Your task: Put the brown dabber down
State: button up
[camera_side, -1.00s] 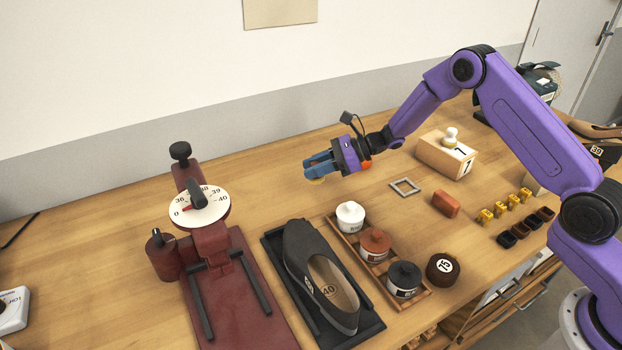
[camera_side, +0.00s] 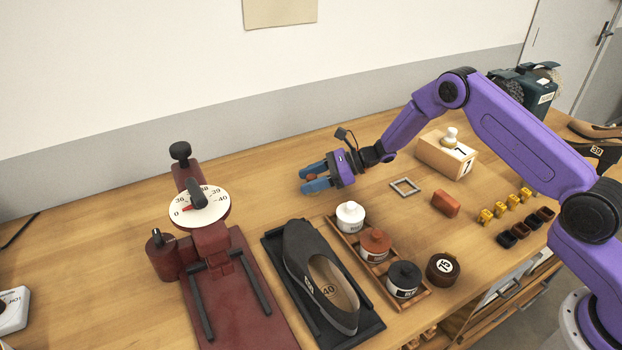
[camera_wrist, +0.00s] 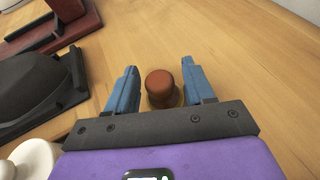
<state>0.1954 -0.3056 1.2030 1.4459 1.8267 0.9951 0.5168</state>
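A tray with white (camera_side: 350,216), brown (camera_side: 375,244) and black (camera_side: 403,279) jars stands in front. A black shoe (camera_side: 322,276) lies left of it. A red stretching device (camera_side: 233,290) is at left. A grey square frame (camera_side: 405,187) lies to the right. Bare wood surrounds the gripper.

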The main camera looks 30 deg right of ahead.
dwell(0.3)
jog(key=v, duration=1.2)
jog(key=s+a+r+n+g, duration=0.1)
jog(key=s+a+n, duration=0.1)
jog(key=s, duration=0.1)
jog(key=s+a+r+n+g, duration=0.2)
jog(key=s+a+n, duration=0.1)
jog(key=s+a+r+n+g, duration=0.2)
jog(key=s, duration=0.2)
jog(key=shift+a+h, duration=0.2)
jog(key=shift+h, duration=0.2)
jog(key=s+d+r+n+g+h, duration=0.1)
jog(key=s+r+n+g+h, duration=0.2)
jog(key=s+n, duration=0.7)
jog(key=s+d+r+n+g+h, duration=0.1)
jog(key=s+r+n+g+h, duration=0.35)
jog(key=s, duration=1.05)
jog(key=s+d+n+t+h, duration=0.4)
jog(key=s+d+n+t, duration=0.3)
jog(key=n, duration=0.6)
jog(key=shift+s+d+t, duration=0.25)
jog(key=shift+d+t, duration=0.1)
jog(key=shift+d, duration=0.6)
